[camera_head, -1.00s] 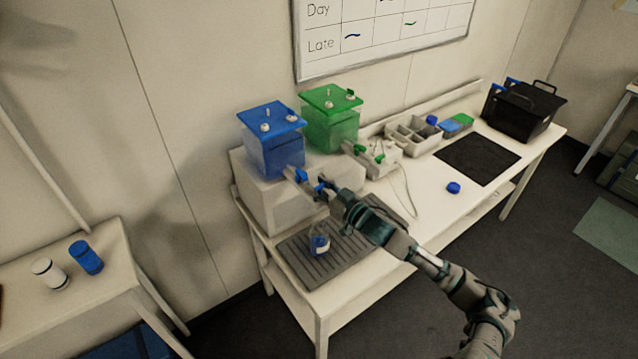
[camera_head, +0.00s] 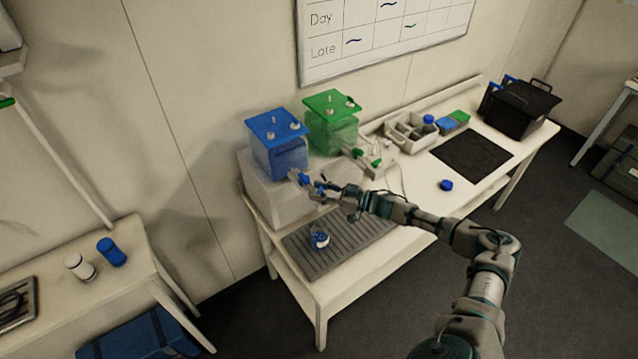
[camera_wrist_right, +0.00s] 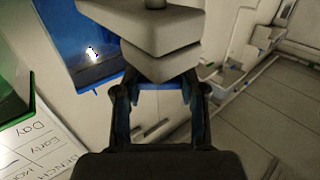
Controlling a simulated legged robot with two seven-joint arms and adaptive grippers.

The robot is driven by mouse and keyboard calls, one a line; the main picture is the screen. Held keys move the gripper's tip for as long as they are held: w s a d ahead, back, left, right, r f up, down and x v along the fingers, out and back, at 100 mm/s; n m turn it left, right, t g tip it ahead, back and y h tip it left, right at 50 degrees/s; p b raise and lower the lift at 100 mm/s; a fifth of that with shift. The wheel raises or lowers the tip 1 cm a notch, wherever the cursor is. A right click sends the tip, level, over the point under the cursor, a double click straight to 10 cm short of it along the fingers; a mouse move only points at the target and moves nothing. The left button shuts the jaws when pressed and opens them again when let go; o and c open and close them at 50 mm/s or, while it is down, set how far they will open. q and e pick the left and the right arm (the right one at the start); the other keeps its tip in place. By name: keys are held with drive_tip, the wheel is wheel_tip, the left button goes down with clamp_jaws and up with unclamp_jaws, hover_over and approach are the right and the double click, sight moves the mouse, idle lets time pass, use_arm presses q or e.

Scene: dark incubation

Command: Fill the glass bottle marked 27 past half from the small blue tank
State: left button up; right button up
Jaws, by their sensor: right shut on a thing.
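The small blue tank (camera_head: 278,152) stands on a white block at the left end of the bench, with its tap (camera_head: 302,178) reaching out toward the front right. My right gripper (camera_head: 318,188) is at this tap. It is shut on the blue tap handle, which shows between the fingers in the right wrist view (camera_wrist_right: 160,86). The glass bottle (camera_head: 320,239) stands upright on the grey ribbed tray (camera_head: 345,246), below the tap. It has a white label and blue in it; its number and exact level are too small to read. My left gripper is out of view.
A green tank (camera_head: 332,124) with its own tap stands right of the blue one. Farther right are a grey divided box (camera_head: 408,134), a black mat (camera_head: 470,155), a loose blue cap (camera_head: 446,185) and a black case (camera_head: 520,108). A side table (camera_head: 60,262) is at left.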

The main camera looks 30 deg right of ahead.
drive_tip(key=shift+w+d+r+n+g+y, duration=0.2)
drive_tip(key=shift+r+n+g+y, duration=0.3)
drive_tip(key=shift+g+y, duration=0.1)
drive_tip(key=shift+f+n+g+y+b, duration=0.3)
drive_tip(key=shift+n+g+y+b, duration=0.1)
drive_tip(key=shift+n+g+y, duration=0.45)
drive_tip(key=n+g+y+b, duration=0.1)
drive_tip(key=n+g+b, duration=0.1)
drive_tip(key=g+b, duration=0.1)
drive_tip(key=shift+n+g+y, duration=0.25)
drive_tip(key=shift+y, duration=0.1)
drive_tip(key=shift+r+g, duration=0.15)
drive_tip(key=shift+g, duration=0.25)
drive_tip(key=shift+s, duration=0.1)
drive_tip(key=shift+r, duration=0.1)
drive_tip(key=o, duration=1.2)
drive_tip(key=shift+c, duration=0.2)
drive_tip(key=shift+d+f, duration=0.1)
drive_tip(key=shift+f, duration=0.15)
